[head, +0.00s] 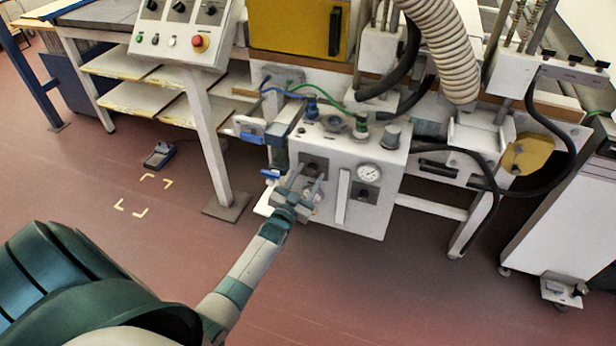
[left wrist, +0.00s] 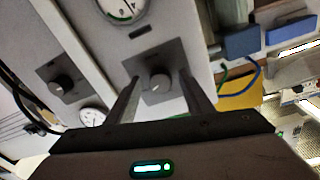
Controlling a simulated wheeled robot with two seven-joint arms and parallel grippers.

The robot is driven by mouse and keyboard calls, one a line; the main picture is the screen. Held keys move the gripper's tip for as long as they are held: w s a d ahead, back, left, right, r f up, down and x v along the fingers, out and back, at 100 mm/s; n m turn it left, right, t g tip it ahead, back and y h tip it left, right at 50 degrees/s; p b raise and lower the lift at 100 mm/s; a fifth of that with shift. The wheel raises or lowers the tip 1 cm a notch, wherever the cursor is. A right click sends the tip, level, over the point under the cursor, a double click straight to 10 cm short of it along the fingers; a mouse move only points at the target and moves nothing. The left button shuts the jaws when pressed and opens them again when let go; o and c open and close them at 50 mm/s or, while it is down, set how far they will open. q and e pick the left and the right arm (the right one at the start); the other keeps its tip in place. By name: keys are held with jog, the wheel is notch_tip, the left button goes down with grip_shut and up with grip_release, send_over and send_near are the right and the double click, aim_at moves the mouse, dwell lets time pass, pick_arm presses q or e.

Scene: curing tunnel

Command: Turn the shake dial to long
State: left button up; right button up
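A white control box (head: 386,211) with dials and gauges stands under the machine in the head view. A round grey knob on a dark square plate (head: 314,160) is at its upper left, partly behind my left gripper (head: 306,183). In the left wrist view the knob (left wrist: 160,83) lies between the two fingers of my left gripper (left wrist: 160,78). The fingers are open, with a gap on each side of the knob. A second knob (left wrist: 61,85) on a similar plate also shows. The labels are too small to read, so I cannot tell the setting. My right gripper is out of view.
A pressure gauge (head: 368,171) is on the right of the box front. Blue and green hoses (head: 337,102) run above the box, and black hoses (head: 487,160) hang at its right. A sloped button panel (head: 181,32) stands at the upper left. The floor in front is clear.

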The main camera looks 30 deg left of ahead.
pick_arm(q)
jog(key=shift+s, duration=0.15)
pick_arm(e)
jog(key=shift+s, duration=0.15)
pick_arm(q)
jog(key=shift+s+d, duration=0.1)
jog(key=shift+s, duration=0.45)
jog(key=s+d+f+b, duration=0.1)
jog(key=s+d, duration=0.1)
jog(key=s, duration=1.3)
jog(key=shift+s+d, duration=0.25)
jog(key=shift+s, duration=0.15)
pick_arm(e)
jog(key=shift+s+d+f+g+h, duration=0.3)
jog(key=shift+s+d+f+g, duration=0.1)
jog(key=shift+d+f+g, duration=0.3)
pick_arm(q)
jog(key=shift+f, duration=0.15)
